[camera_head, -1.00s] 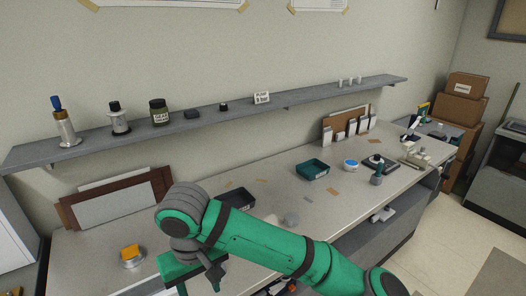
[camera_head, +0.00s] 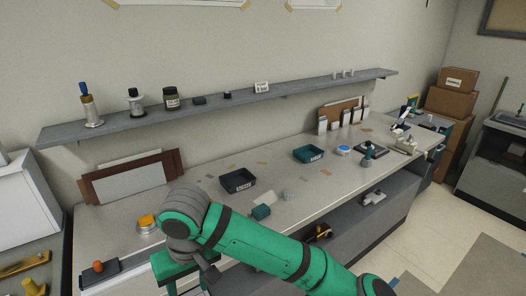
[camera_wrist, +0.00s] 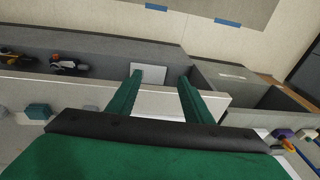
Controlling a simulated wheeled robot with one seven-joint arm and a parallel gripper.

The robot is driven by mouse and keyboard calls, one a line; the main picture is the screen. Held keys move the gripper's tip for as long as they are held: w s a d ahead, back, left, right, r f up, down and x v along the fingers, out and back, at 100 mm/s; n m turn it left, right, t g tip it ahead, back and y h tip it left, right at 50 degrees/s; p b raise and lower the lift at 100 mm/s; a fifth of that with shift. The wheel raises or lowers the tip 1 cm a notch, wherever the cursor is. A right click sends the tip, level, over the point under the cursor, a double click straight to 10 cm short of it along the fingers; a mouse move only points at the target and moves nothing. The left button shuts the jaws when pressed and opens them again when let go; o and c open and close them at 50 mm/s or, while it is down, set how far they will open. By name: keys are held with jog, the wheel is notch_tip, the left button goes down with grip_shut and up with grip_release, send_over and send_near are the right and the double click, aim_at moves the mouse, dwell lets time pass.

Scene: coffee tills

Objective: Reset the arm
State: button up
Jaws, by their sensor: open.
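My arm (camera_head: 265,245) is green with dark bands and reaches from the lower right over the front of the long counter (camera_head: 120,225). Its end bends down at the lower left, where my gripper (camera_head: 182,284) is partly cut off by the picture's bottom edge. In the wrist view my gripper (camera_wrist: 160,84) shows two green fingers spread apart with nothing held between them. Past the fingers are a grey open compartment and a pale flat piece (camera_wrist: 149,74).
A wall shelf (camera_head: 220,107) holds bottles. Open floor (camera_head: 420,215) is at right.

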jog(key=w+a+r+m+t+y, duration=0.1)
jog(key=a+m+t+y, duration=0.1)
jog(key=a+y, duration=0.55)
jog(key=w+a+r+m+t+y, duration=0.1)
jog(key=a+t+y, duration=0.2)
jog(key=a+y, duration=0.45)
jog(key=s+d+f+m+t+h, duration=0.3)
jog(key=d+f+m+t+h, duration=0.25)
jog(key=d+f, duration=0.3)
jog(key=s+d+f+m+t+h, duration=0.3)
jog(key=d+f+m+t+h, duration=0.25)
jog(key=d+f, duration=0.3)
jog(key=s+d+f+n+h, duration=0.1)
jog(key=s+d+n+h, duration=0.1)
jog(key=s+d, duration=0.3)
jog(key=s+d+f+n+h, duration=0.1)
jog(key=s+d, duration=0.3)
jog(key=s, duration=0.6)
jog(key=s+d+f+n+g+h, duration=0.1)
jog(key=s+d+n, duration=0.3)
jog(key=s, duration=0.4)
jog(key=shift+d+f+h, duration=0.45)
jog(key=shift+d+h, duration=0.35)
jog(key=shift+d, duration=0.05)
